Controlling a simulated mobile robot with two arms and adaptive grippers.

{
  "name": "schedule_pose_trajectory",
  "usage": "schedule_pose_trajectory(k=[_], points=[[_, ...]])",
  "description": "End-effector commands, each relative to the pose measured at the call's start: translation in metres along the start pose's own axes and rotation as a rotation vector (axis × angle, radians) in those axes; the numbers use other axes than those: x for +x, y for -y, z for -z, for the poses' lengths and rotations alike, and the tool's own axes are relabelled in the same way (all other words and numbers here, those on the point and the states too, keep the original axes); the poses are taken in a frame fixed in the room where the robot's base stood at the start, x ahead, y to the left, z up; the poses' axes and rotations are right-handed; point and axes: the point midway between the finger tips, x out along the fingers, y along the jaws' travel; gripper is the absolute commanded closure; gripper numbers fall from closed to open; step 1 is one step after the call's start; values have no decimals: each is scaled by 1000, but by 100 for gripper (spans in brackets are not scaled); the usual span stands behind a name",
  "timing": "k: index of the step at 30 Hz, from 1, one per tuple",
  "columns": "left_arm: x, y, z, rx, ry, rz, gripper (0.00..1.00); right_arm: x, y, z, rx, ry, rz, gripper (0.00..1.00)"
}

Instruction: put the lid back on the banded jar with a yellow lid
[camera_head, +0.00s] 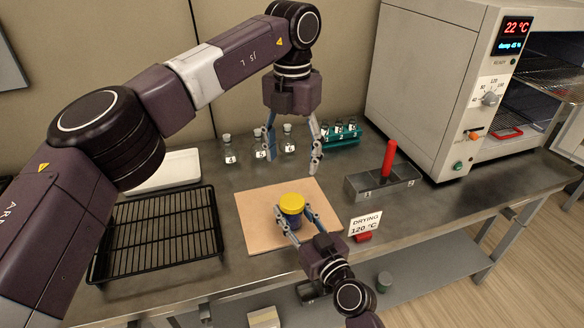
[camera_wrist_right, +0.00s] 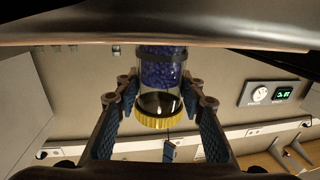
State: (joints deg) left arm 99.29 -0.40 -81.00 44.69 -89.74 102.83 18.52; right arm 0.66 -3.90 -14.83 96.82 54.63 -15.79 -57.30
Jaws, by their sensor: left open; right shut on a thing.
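The banded jar (camera_head: 293,219) stands on the tan board in the head view. It also shows upside down in the right wrist view (camera_wrist_right: 163,75), clear with blue-violet beads and a dark band. Its yellow lid (camera_head: 292,203) sits on the jar's mouth; in the right wrist view the lid (camera_wrist_right: 160,121) touches the glass evenly. Whether it is tightened I cannot tell. My right gripper (camera_head: 295,215) is shut on the jar's sides from the front. My left gripper (camera_head: 292,157) is open and empty, pointing down above and behind the jar, apart from the lid.
The tan board (camera_head: 262,235) is otherwise bare. A black wire rack (camera_head: 155,238) and white tray (camera_head: 178,171) lie left. Small stoppered bottles (camera_head: 230,152) and a teal vial rack (camera_head: 343,138) stand behind. A metal block (camera_head: 370,185) with a red handle, a drying sign (camera_head: 365,222) and an oven (camera_head: 425,80) are right.

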Motion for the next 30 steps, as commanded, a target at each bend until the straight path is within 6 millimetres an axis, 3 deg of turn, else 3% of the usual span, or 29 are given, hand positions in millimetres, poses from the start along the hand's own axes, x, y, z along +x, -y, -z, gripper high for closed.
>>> schedule_pose_trajectory(k=[8,9,14,24,30], points=[[-2,0,0,1,-1,0,38,0,0,0,0,0,0,100],[-2,0,0,0,-1,0,38,0,0,0,0,0,0,62],[-2,0,0,0,-1,0,38,0,0,0,0,0,0,44],[-2,0,0,0,-1,0,38,-3,0,0,-1,1,0,43],[-1,0,0,0,-1,0,38,-32,0,-2,-3,3,1,43]])
